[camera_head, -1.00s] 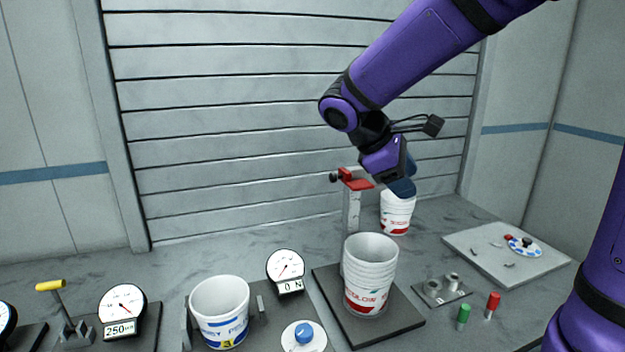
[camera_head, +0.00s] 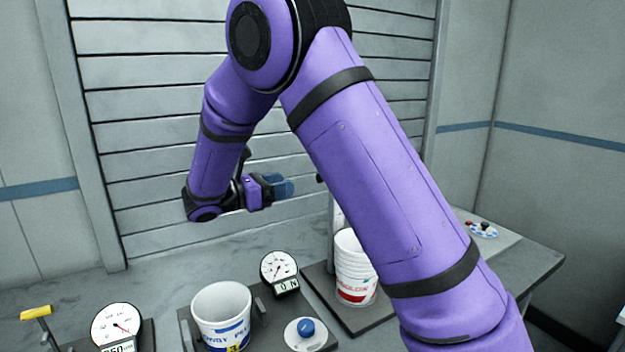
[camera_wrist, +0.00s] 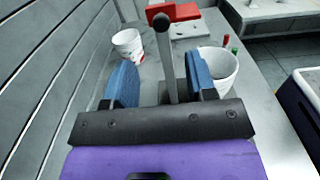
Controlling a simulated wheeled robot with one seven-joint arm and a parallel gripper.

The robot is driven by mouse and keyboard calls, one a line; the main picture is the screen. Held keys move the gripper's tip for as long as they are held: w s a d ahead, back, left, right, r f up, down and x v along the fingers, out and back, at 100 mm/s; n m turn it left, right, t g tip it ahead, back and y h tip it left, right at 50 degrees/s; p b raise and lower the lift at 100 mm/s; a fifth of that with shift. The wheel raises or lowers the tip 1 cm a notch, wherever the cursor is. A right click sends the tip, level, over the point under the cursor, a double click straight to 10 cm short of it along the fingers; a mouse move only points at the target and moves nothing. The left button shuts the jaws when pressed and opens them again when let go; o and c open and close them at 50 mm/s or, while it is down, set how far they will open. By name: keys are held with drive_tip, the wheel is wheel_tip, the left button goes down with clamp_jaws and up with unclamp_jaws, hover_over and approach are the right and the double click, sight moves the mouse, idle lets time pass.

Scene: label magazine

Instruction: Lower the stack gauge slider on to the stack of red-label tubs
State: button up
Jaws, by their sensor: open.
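The stack of red-label tubs (camera_head: 352,270) stands on a dark base plate, partly behind my arm in the head view; its white rim shows right of my fingers in the wrist view (camera_wrist: 218,68). The gauge's red slider (camera_wrist: 182,12) is high on its grey post (camera_wrist: 168,65), its black knob (camera_wrist: 161,21) facing my wrist camera. In the head view my arm hides the slider, but the knob (camera_head: 319,178) and part of the post show. My gripper (camera_wrist: 162,82) is open and empty. It points at the post from the left, apparently just short of it.
A single red-print tub (camera_wrist: 127,44) stands behind. A blue-label tub (camera_head: 221,315), a dial gauge (camera_head: 279,272) and a blue knob (camera_head: 306,327) are left of the stack. The slatted wall (camera_head: 140,150) runs close behind my gripper.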

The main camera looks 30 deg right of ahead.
drive_tip(key=d, duration=1)
drive_tip(key=shift+d, duration=0.2)
drive_tip(key=shift+c, duration=0.4)
drive_tip(key=c, duration=0.6)
drive_tip(key=shift+f, duration=0.1)
